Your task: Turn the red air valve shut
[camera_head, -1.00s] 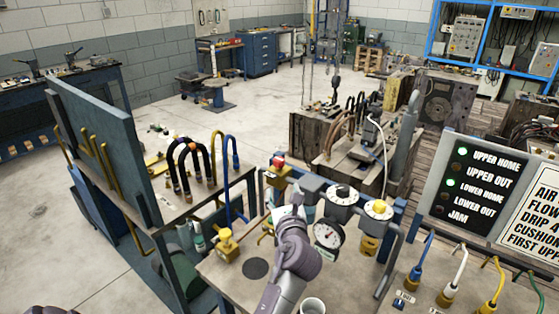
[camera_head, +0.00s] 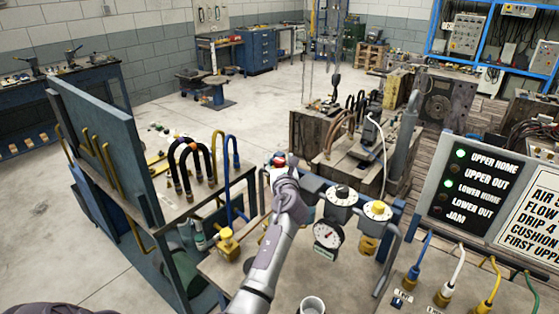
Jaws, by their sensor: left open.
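The red air valve (camera_head: 277,162) is a small red knob at the left end of the blue air-line assembly on the bench. It is partly hidden behind my left gripper. My left gripper (camera_head: 284,164) is open, with its fingers at the valve's right and near side. I cannot tell whether they touch the knob. Nothing shows held in it. My right gripper is not in view.
Right of the gripper are a black-centred dial (camera_head: 342,193), a yellow dial (camera_head: 378,208) and a pressure gauge (camera_head: 327,235). A yellow brass fitting (camera_head: 228,242) stands left. A white cup (camera_head: 312,306) is at the front. A lamp panel (camera_head: 477,185) stands right.

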